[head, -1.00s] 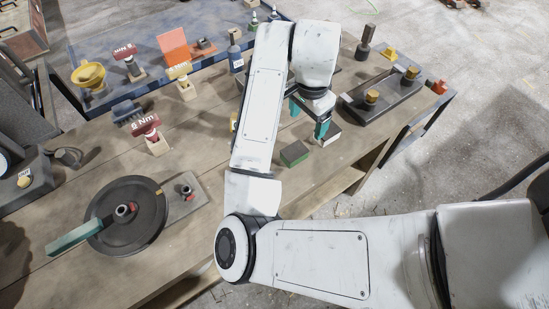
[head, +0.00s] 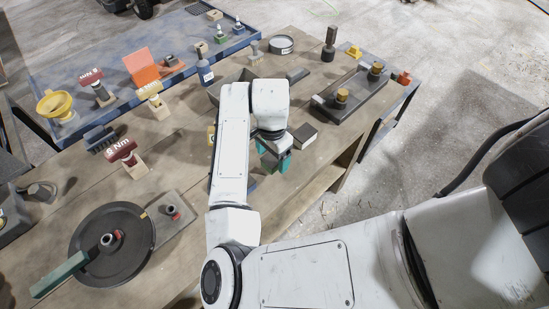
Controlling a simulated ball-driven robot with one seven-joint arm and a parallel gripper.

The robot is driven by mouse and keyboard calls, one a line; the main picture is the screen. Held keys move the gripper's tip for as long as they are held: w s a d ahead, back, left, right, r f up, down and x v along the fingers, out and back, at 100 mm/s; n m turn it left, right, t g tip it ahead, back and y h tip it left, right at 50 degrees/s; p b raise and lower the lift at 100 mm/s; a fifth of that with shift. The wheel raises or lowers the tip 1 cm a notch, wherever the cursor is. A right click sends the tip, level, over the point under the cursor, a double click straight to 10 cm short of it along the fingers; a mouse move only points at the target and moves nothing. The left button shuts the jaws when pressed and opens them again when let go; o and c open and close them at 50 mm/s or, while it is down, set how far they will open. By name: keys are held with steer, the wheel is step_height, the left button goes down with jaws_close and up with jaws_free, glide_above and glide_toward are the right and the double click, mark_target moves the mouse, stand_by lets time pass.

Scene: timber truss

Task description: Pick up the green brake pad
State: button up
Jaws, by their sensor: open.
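My gripper (head: 273,162) is over the front part of the wooden workbench, right of centre on the bench top. Its teal fingers point down and stand apart, open. The green brake pad cannot be made out now; the place where it lay is behind my gripper and wrist. Whether the fingers stand around the pad or above it, I cannot tell. A small dark block with a pale side (head: 305,136) lies just right of my gripper.
A grey tray with brass-coloured parts (head: 350,95) stands at the right end of the workbench (head: 180,165). A dark disc (head: 112,262) with a green bar (head: 60,274) lies at front left.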

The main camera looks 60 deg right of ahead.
steer(key=shift+f, duration=0.7)
steer(key=shift+c, duration=0.4)
steer(key=c, duration=1.2)
steer(key=shift+o, duration=0.2)
steer(key=shift+r, duration=0.45)
step_height(320, 180, up, 2)
steer(key=shift+r+b, duration=0.15)
steer(key=shift+b, duration=0.25)
steer(key=s+r, duration=1)
steer(key=s, duration=0.4)
steer(key=shift+p, duration=0.45)
